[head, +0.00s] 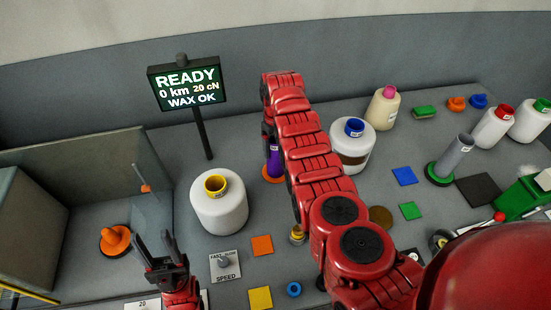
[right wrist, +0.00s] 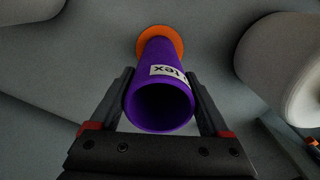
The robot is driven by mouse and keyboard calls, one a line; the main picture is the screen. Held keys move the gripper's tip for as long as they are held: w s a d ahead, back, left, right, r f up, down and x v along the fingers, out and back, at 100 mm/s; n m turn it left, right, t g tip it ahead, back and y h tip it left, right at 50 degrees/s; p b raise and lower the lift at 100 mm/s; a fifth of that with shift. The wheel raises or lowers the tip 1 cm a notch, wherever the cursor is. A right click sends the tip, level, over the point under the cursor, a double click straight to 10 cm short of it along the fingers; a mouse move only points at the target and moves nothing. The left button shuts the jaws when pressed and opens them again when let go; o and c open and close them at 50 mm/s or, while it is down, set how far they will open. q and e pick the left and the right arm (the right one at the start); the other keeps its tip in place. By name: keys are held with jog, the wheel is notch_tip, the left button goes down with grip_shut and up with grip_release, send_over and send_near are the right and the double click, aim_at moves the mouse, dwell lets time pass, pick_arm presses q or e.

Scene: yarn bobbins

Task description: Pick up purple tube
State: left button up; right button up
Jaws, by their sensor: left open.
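The purple tube (head: 274,161) stands on an orange round base (head: 272,175) behind my right arm, which hides part of it in the head view. In the right wrist view, the purple tube (right wrist: 160,95) points its open end at the camera, with a white label on its side and the orange base (right wrist: 160,41) beyond it. My right gripper (right wrist: 160,73) has one finger on each side of the tube, very close to its wall; I cannot tell if they press on it. My left gripper (head: 157,243) is open and empty at the front left.
A white yellow-core bobbin (head: 218,207) stands left of the tube, and a white blue-core bobbin (head: 352,155) stands right of my arm. The READY sign (head: 187,83) is on a post behind. An orange cone (head: 116,240) lies left. A grey tube (head: 455,155) stands at right.

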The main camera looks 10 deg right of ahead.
grip_shut()
jog(key=shift+r, duration=0.35)
notch_tip(320, 180, up, 9)
jog(key=p, duration=0.1)
jog(key=shift+r, duration=0.2)
jog(key=shift+f, duration=0.1)
